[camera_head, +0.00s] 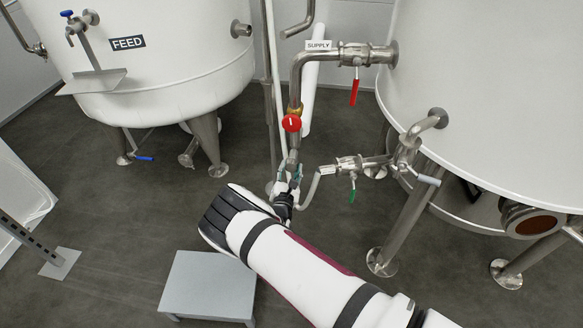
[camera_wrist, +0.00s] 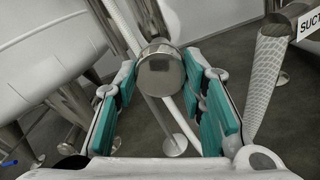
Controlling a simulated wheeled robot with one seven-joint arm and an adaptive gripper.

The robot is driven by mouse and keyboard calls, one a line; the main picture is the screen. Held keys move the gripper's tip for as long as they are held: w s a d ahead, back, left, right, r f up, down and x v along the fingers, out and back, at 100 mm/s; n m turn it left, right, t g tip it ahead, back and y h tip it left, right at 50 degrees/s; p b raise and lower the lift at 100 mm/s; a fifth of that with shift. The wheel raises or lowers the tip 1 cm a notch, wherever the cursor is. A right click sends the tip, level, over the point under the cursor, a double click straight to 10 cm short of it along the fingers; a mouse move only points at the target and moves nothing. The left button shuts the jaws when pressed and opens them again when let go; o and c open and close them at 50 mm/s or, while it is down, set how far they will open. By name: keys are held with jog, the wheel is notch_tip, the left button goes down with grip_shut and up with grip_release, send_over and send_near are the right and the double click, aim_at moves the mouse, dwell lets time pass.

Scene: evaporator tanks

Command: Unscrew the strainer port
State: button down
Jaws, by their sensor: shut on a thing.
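The strainer port shows in the wrist view as a round, smooth metal cap (camera_wrist: 160,72) seen end-on. My gripper (camera_wrist: 160,78) has its teal-padded fingers on either side of this cap, shut on it near the fingertips. In the head view my gripper (camera_head: 288,184) is at the lower end of the steel pipe branch (camera_head: 293,160), under a red round part (camera_head: 291,123). The cap is too small and covered there to make out. How far the cap is unscrewed cannot be told.
The SUPPLY valve with a red handle (camera_head: 354,92) is above right. A green-handled valve (camera_head: 351,190) is close on the right, before the large tank (camera_head: 490,100). The FEED tank (camera_head: 160,75) stands left. A mesh-patterned tube (camera_wrist: 266,75) hangs right in the wrist view. A grey step (camera_head: 208,285) is below.

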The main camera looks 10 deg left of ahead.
jog(key=shift+f, duration=0.1)
jog(key=n+b, duration=0.1)
jog(key=n, duration=0.3)
jog(key=shift+f, duration=0.1)
jog(key=shift+s+d+n, duration=0.1)
jog(key=shift+n, duration=0.5)
jog(key=n+b, duration=0.2)
jog(key=n, duration=0.3)
jog(key=n+b, duration=0.1)
jog(key=n, duration=0.4)
